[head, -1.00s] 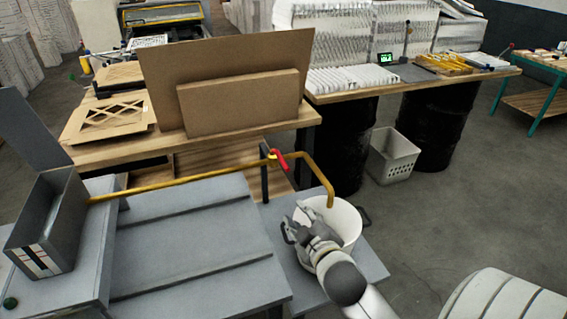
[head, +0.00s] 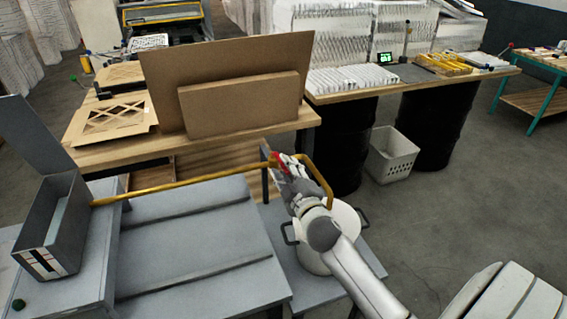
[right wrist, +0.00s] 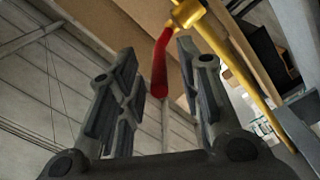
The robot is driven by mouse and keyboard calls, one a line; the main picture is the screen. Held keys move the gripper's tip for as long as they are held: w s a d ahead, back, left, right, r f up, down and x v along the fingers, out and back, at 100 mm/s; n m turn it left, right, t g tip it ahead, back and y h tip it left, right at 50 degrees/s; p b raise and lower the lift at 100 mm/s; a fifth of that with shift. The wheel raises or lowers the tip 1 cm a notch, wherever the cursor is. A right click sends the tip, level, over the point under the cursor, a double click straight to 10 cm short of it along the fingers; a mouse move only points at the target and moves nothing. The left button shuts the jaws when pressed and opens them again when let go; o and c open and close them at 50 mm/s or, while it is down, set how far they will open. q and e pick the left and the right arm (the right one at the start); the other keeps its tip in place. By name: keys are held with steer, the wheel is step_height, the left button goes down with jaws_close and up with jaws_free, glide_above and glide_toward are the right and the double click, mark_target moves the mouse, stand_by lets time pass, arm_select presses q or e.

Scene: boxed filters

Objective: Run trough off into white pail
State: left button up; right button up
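The grey trough (head: 62,222) stands at the left with a striped label on its end; its contents cannot be made out. A yellow pipe (head: 190,182) runs from it to a valve with a red lever (head: 275,158), then bends down over the white pail (head: 305,254). My right arm covers much of the pail and the spout end. My right gripper (head: 284,168) is at the valve. In the right wrist view, the red lever (right wrist: 161,65) hangs between the spread fingers of the gripper (right wrist: 157,58), with gaps visible. My left gripper is out of view.
A wooden bench (head: 120,152) with brown boards (head: 240,102) stands behind the pipe. A second bench (head: 325,98) on black drums is farther right. A white basket (head: 391,158) sits on the floor. Floor at the right is open.

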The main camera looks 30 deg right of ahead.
steer(key=shift+x, duration=0.9)
steer(key=shift+c, duration=0.4)
jaws_close()
